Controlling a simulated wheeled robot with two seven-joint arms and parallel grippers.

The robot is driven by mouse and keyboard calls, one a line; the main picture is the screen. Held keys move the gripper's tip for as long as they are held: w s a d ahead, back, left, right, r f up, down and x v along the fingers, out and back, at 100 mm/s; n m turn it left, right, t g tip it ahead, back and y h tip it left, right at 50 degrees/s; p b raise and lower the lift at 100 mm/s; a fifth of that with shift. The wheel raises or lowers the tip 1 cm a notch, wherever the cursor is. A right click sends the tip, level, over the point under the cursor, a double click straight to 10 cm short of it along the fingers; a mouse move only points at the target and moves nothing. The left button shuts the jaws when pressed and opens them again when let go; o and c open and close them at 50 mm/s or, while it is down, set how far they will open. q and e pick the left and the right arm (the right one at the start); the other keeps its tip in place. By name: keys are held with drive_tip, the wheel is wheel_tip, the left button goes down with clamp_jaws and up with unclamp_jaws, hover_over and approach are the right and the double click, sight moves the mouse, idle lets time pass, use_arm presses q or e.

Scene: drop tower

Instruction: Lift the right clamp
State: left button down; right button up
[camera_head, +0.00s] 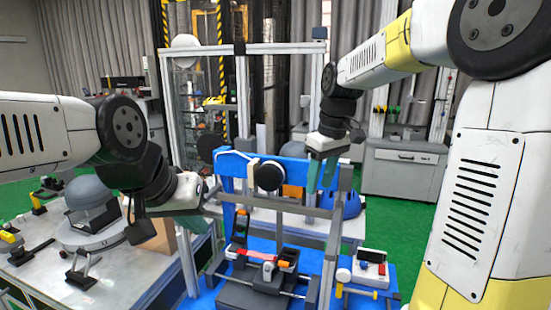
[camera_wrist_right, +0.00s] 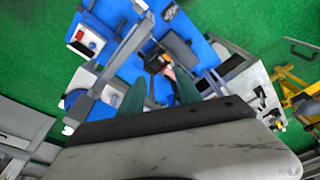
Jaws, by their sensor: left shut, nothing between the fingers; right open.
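The blue drop tower (camera_head: 228,166) stands at centre in the head view. On its base are a clamp with a raised black and orange lever (camera_head: 241,228) on the left and what looks like the right clamp (camera_head: 284,264), low, with an orange tip. My right gripper (camera_head: 321,180) is open and empty, high above the right clamp, by the right end of the blue crossbar. In the right wrist view its green fingers (camera_wrist_right: 160,92) point toward the base, where the clamp area (camera_wrist_right: 158,64) is small and blurred. My left gripper (camera_head: 203,222) is shut and empty, left of the tower.
A grey crossbar (camera_head: 268,205) and side posts stand around the base. A small control box with a red button (camera_head: 372,257) lies right of the tower. A grey table (camera_head: 110,270) with a dome device is at left. Green floor lies behind.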

drive_tip(key=s+d+m+t, duration=0.3)
drive_tip(key=s+m+t, duration=0.3)
drive_tip(key=s, duration=1.3)
drive_tip(key=n+g+h, duration=0.1)
drive_tip(key=n+g, duration=0.7)
drive_tip(key=n, duration=0.5)
hover_over(288, 257)
drive_tip(key=s+a, duration=0.2)
drive_tip(key=s, duration=0.2)
wheel_tip(288, 257, down, 24)
drive_tip(key=shift+w+r, duration=0.1)
drive_tip(key=shift+w, duration=0.05)
drive_tip(key=f, duration=0.7)
drive_tip(key=shift+s+f, duration=0.3)
drive_tip(key=shift+s, duration=0.05)
drive_tip(key=shift+c, duration=0.4)
